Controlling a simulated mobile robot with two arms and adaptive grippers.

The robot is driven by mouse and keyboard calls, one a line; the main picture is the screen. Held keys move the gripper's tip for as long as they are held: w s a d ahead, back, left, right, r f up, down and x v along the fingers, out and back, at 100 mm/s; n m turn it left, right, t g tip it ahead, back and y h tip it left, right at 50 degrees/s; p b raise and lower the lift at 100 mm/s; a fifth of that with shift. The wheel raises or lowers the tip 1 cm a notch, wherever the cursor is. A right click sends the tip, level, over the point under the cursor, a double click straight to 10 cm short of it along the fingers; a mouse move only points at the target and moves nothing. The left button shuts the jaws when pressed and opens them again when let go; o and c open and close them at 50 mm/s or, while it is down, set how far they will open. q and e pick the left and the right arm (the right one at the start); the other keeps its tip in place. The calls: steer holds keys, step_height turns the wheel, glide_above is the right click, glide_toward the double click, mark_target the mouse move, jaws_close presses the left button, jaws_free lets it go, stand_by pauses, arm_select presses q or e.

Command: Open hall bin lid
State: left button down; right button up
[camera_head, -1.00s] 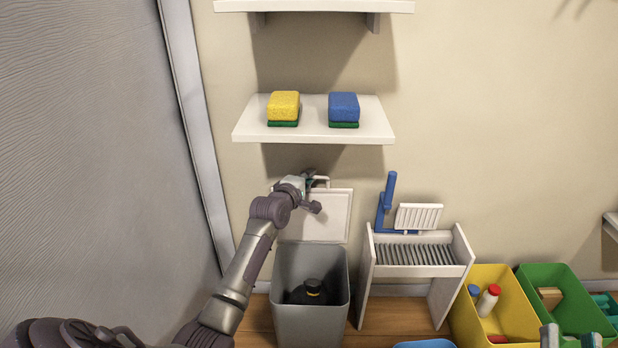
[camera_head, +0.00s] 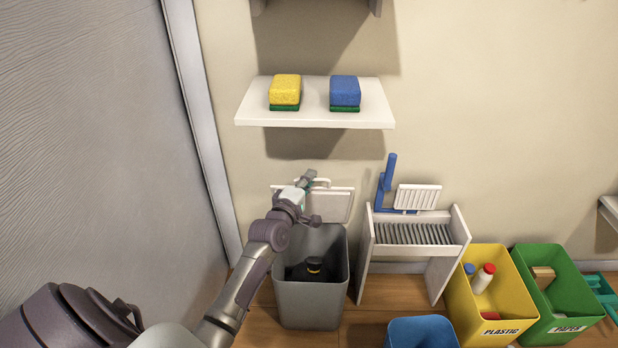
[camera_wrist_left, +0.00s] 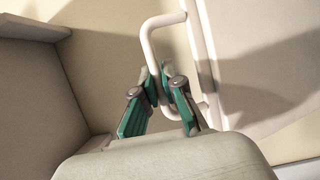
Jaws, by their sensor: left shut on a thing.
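The grey hall bin (camera_head: 310,302) stands on the floor against the wall, with its top open and a dark object with a yellow band (camera_head: 313,265) inside. Its pale lid (camera_head: 335,205) is swung up at the back, near the wall. My left gripper (camera_head: 308,180) is at the lid's upper edge, shut on the white lid handle (camera_head: 324,183). In the left wrist view the green-padded fingers (camera_wrist_left: 160,82) close around one bar of the looped handle (camera_wrist_left: 149,40). My right gripper is not in view.
A shelf (camera_head: 315,121) with yellow and blue sponges is above. Right of the bin are a slatted white rack (camera_head: 412,235) with a blue brush, a blue bin (camera_head: 422,332), a yellow bin (camera_head: 490,318) and a green bin (camera_head: 560,312). A grey panel (camera_head: 95,130) rises at left.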

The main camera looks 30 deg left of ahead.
arm_select(q)
steer(key=c, duration=1.2)
jaws_free()
steer(key=shift+c, duration=0.2)
steer(key=shift+s, duration=0.1)
steer(key=s+d, duration=0.2)
steer(key=s, duration=0.9)
steer(key=shift+s, duration=0.35)
